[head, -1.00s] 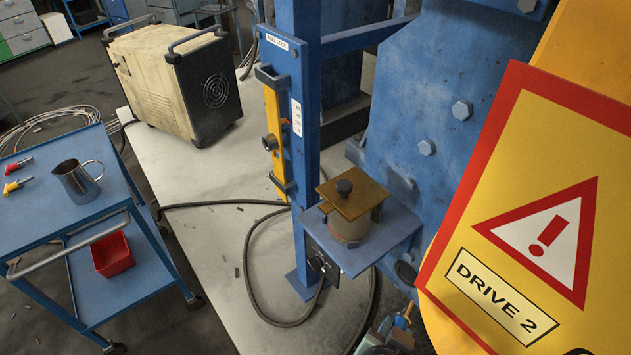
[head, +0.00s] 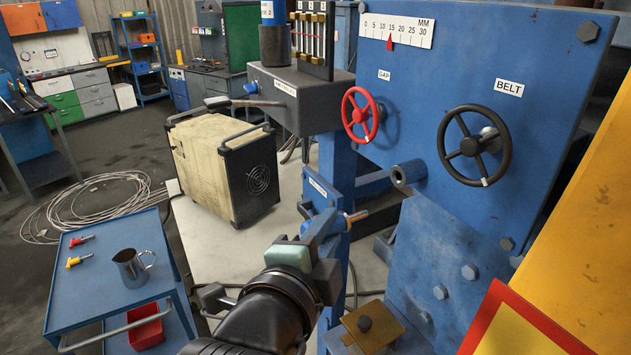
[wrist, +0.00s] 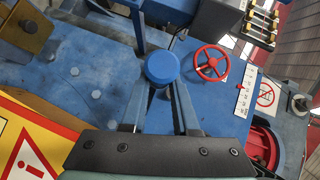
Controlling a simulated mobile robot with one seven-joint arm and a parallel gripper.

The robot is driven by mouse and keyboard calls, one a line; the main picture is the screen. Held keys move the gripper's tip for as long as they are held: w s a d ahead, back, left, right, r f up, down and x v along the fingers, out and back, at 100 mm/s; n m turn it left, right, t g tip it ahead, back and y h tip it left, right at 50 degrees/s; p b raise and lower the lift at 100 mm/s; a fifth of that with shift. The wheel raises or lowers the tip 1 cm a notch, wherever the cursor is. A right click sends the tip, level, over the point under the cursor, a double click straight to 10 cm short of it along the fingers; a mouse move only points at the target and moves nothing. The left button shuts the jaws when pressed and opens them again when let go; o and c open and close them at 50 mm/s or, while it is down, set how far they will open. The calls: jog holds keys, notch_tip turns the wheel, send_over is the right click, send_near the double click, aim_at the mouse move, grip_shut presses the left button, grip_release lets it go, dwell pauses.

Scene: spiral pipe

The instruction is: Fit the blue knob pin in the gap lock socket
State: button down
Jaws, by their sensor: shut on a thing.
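The blue knob pin (head: 357,215) is in my gripper (head: 336,222), its brass-coloured shank pointing right in the head view. In the wrist view its round blue knob (wrist: 161,68) sits between the fingertips of my gripper (wrist: 160,88), which is shut on it. I cannot make out the socket in the wrist view.
A black BELT handwheel (head: 470,146) juts out right of the tube. A grey box (head: 290,95) with a lever stands upper left. A brass-coloured plate (head: 372,328) and a yellow warning sign (head: 530,335) are below. The blue cart (head: 90,300) holds a metal jug and red and yellow pins.

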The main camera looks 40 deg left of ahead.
jog(key=shift+m+t, duration=0.3)
jog(key=r, duration=0.1)
jog(key=a+r, duration=0.1)
jog(key=r, duration=0.1)
jog(key=shift+s+a+r+p, duration=0.15)
jog(key=shift+s+r+p, duration=0.15)
jog(key=shift+s+r, duration=0.1)
jog(key=shift+f, duration=0.1)
jog(key=shift+s, duration=0.1)
jog(key=shift+w+d, duration=0.25)
jog(key=shift+w, duration=0.35)
jog(key=shift+w+d, duration=0.25)
jog(key=shift+w, duration=0.5)
jog(key=shift+w+d, duration=0.25)
jog(key=shift+w, duration=0.45)
jog(key=shift+w+d, duration=0.25)
jog(key=shift+w, duration=0.5)
jog(key=shift+w+d, duration=0.25)
jog(key=shift+w, duration=0.55)
jog(key=shift+w+d, duration=0.3)
jog(key=shift+w, duration=0.45)
jog(key=shift+w+d, duration=0.25)
jog(key=shift+w, duration=0.55)
jog(key=c, duration=0.6)
grip_release()
